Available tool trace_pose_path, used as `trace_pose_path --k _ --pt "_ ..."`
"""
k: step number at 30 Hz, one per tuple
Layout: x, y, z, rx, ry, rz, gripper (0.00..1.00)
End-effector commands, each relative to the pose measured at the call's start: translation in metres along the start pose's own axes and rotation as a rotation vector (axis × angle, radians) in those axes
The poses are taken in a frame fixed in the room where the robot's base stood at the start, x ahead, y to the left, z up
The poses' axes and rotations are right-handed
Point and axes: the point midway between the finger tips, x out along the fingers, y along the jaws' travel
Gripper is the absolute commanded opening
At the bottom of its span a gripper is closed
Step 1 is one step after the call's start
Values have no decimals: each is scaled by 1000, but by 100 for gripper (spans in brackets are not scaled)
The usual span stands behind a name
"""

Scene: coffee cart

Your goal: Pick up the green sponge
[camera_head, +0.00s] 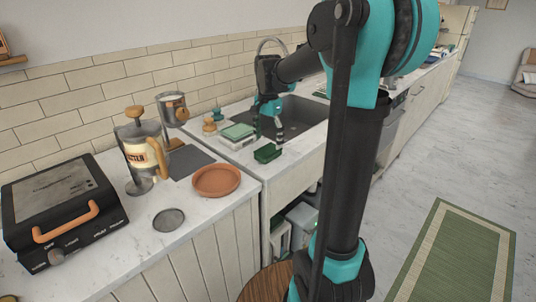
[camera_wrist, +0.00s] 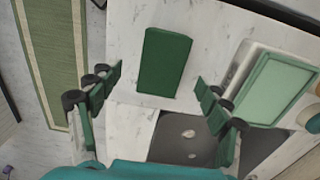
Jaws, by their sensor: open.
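The green sponge (camera_head: 267,153) is a dark green block lying on the white counter in front of the sink. In the wrist view the sponge (camera_wrist: 164,62) shows whole, lying between the lines of the two fingers and a little beyond their tips. My gripper (camera_head: 267,130) points down just behind the sponge, near the sink's edge. In the wrist view my gripper (camera_wrist: 158,88) is open, with nothing between its fingers. The gap between the fingers is wider than the sponge. I cannot tell the exact height of the fingertips above the counter.
A pale green box-like item (camera_head: 238,132) stands left of the sponge, close to my gripper. The sink (camera_head: 300,112) lies behind it. An orange plate (camera_head: 216,180), a French press (camera_head: 143,155) and a black grill (camera_head: 62,205) stand on the nearer counter. The counter's front edge is close to the sponge.

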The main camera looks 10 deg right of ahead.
Motion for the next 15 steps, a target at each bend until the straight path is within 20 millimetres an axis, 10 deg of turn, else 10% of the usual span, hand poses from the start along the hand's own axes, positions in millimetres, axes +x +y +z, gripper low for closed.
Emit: trace_pose_path --k 15 --pt "51 -4 -3 0 0 0 78"
